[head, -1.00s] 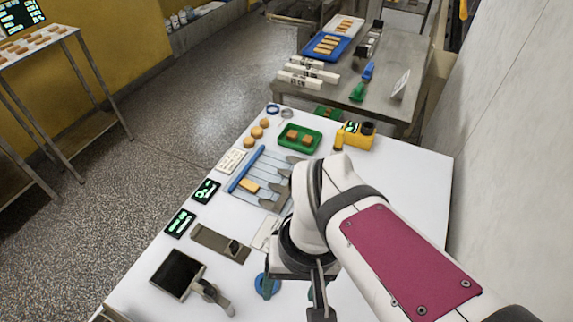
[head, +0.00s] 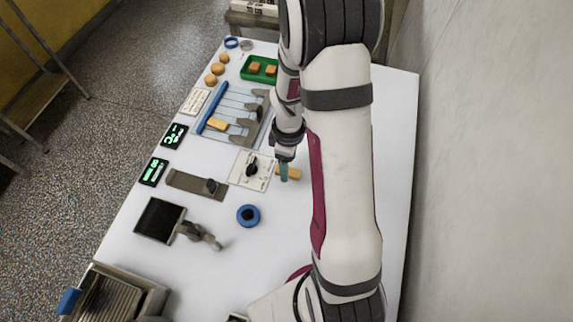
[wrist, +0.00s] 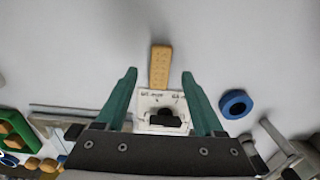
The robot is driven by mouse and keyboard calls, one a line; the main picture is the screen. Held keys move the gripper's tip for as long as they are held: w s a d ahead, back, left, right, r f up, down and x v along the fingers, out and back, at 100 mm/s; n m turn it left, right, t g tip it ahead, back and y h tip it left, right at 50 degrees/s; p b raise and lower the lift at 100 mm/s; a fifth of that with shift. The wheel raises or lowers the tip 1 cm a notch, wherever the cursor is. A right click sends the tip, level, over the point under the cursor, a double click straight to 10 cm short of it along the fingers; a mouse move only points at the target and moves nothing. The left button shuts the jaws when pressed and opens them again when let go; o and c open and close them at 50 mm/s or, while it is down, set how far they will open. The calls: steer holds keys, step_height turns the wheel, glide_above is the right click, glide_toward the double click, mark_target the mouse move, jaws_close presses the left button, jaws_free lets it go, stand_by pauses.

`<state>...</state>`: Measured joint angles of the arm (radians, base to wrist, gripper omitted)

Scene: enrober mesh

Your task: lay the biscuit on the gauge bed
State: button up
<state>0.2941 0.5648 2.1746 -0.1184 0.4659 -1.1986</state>
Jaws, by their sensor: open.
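A tan rectangular biscuit (head: 295,173) lies on the white table beside a white lettered plate with a black knob (head: 241,172). In the wrist view the biscuit (wrist: 160,66) points away from my gripper, past the plate's far edge. My gripper (head: 284,173) is open over the table by the biscuit. Its teal fingers (wrist: 160,78) stand either side of the biscuit's line, with gaps on both sides; finger height is unclear. A grey-brown plate with a black block (head: 188,180) lies to the left. I cannot tell which plate is the gauge bed.
A blue-edged wire rack (head: 240,105) holds another biscuit (head: 218,124). A blue ring (head: 248,215), a black-topped scale (head: 159,220) and a green tray (head: 250,76) stand around. The table right of my arm is clear.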

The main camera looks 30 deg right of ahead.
step_height(320, 180, down, 2)
steer(key=shift+f, duration=0.2)
steer(key=c, duration=1.1)
steer(key=shift+r, duration=0.15)
